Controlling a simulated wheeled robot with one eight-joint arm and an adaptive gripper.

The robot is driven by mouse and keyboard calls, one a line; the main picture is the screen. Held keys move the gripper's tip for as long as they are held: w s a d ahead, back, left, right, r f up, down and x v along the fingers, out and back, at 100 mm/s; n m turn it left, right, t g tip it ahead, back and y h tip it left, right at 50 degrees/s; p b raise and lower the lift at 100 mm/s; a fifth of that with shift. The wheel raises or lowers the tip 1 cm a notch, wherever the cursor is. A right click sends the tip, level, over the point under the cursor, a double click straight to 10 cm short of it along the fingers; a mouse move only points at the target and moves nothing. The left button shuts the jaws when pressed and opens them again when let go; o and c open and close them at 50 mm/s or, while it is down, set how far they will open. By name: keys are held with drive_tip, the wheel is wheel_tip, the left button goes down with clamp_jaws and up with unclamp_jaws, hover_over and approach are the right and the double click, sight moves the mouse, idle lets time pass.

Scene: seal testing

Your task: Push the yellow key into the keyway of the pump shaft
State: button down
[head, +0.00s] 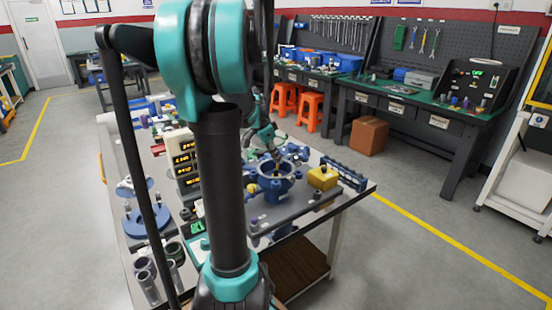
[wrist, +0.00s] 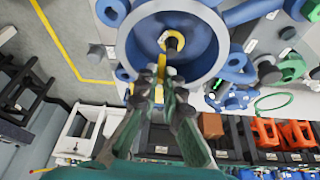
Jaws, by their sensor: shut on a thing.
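The blue pump housing (head: 270,186) stands on the grey bench plate, its round bore facing up. In the wrist view its pale bore wall (wrist: 215,22) surrounds the dark pump shaft (wrist: 172,42), which has a brass-coloured centre. My gripper (wrist: 160,78) is over the bore, shut on the yellow key (wrist: 162,63). The key's tip reaches close to the shaft's side; I cannot tell whether it touches the shaft or sits in the keyway. The keyway itself is not clearly visible. In the head view my arm hides part of the bench, and the key is too small to make out.
A yellow block (head: 322,178) stands right of the pump, with a dark slotted rack (head: 345,172) beyond it. A stack with lit displays (head: 184,160) and a blue round fixture (head: 148,222) stand to the left. Blue pump parts crowd around the bore.

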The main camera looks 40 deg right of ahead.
drive_tip(key=shift+f, duration=0.15)
drive_tip(key=shift+f, duration=0.4)
drive_tip(key=shift+f, duration=0.15)
drive_tip(key=c, duration=1.6)
unclamp_jaws()
drive_tip(key=shift+r, duration=2.5)
drive_tip(key=shift+s, duration=0.1)
